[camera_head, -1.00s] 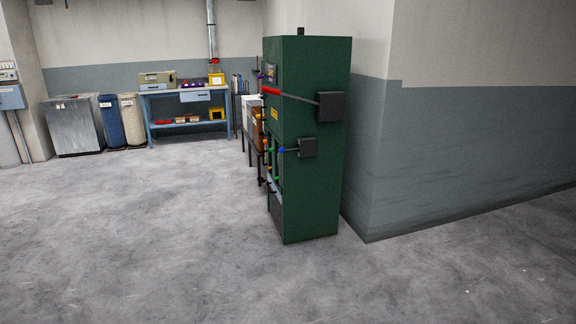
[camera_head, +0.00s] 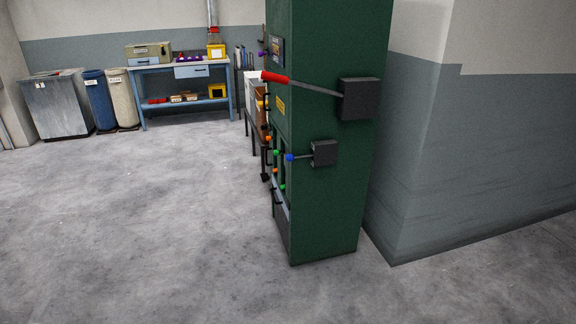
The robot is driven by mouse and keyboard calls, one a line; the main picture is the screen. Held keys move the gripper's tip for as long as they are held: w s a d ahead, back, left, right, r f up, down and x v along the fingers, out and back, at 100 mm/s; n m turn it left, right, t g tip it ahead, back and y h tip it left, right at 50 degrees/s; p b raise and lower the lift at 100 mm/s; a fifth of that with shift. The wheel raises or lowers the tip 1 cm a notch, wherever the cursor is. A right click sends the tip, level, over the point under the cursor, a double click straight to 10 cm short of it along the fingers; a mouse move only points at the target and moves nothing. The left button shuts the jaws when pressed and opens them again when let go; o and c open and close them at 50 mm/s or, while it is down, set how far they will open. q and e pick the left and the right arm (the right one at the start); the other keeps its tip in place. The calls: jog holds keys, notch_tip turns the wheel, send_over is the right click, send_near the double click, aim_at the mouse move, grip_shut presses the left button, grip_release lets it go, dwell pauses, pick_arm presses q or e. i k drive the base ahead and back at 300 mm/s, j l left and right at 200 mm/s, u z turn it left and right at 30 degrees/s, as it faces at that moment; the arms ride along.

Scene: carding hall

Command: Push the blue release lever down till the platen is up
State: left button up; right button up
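A tall green machine cabinet (camera_head: 335,210) stands right of centre, against the corner of a wall. On its near side a short lever with a blue knob, the blue release lever (camera_head: 290,157), sticks out to the left from a dark box (camera_head: 323,153). It looks about level. Above it a longer lever with a red grip (camera_head: 274,77) comes from a larger dark box (camera_head: 360,98). The platen cannot be made out, as the cabinet's front is seen only edge-on. Neither of my grippers is in view.
Grey floor (camera_head: 140,230) is open in front and to the left. At the back stand a blue workbench (camera_head: 187,67), a metal bin (camera_head: 57,105), and blue (camera_head: 99,100) and beige (camera_head: 122,99) drums. A wall (camera_head: 470,170) bounds the right.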

aim_at(290, 157)
jog(key=i+j, duration=0.25)
jog(key=i, duration=0.25)
jog(key=i+j, duration=0.2)
jog(key=i, duration=0.3)
jog(key=i+j+z, duration=0.1)
jog(key=i+j, duration=0.15)
jog(key=i, duration=0.25)
jog(key=i+j, duration=0.25)
jog(key=i, duration=0.25)
jog(key=i+j, duration=0.25)
jog(key=i, duration=0.25)
jog(key=z, duration=0.05)
